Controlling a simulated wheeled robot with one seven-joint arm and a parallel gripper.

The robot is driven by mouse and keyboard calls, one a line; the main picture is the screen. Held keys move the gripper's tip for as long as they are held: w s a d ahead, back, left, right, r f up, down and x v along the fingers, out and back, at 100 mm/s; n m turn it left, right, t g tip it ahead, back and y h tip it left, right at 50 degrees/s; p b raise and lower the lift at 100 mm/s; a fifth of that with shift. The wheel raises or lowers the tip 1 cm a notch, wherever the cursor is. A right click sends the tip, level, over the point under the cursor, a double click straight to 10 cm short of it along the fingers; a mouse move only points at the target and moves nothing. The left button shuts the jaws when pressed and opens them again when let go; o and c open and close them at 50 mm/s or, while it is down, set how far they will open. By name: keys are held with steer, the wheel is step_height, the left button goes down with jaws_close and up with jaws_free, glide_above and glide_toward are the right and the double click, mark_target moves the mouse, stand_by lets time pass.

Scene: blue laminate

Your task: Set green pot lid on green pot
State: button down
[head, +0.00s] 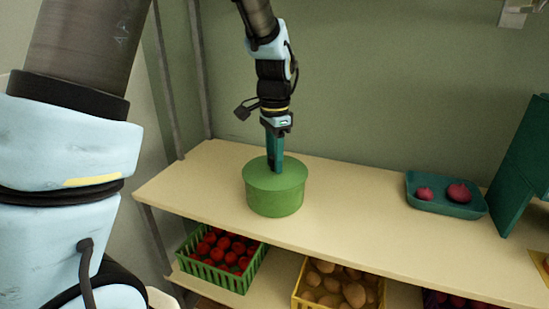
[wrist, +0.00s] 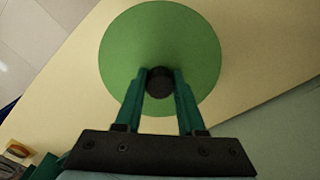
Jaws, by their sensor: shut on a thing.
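The green pot (head: 274,200) stands upright on the beige upper shelf, left of the middle. The green lid (head: 262,178) is a flat disc at the top of the pot, covering its opening. I cannot tell whether it rests fully on the rim. My gripper (head: 276,170) points straight down above the lid. In the wrist view my gripper (wrist: 159,84) is shut on the lid's dark round knob (wrist: 159,81), with a finger on each side. The lid's green disc (wrist: 160,35) hides the pot in that view.
The beige shelf (head: 350,210) is clear around the pot. A teal tray (head: 446,207) with two reddish-purple vegetables lies to the right, beside a dark green upright panel (head: 520,165). Below are a green basket of red produce (head: 218,256) and a yellow crate of potatoes (head: 338,285).

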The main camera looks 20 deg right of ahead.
steer(key=shift+f, duration=0.2)
steer(key=shift+c, duration=2.2)
jaws_free()
steer(key=shift+r, duration=0.1)
step_height(320, 180, up, 11)
steer(key=b, duration=0.2)
stand_by(0.3)
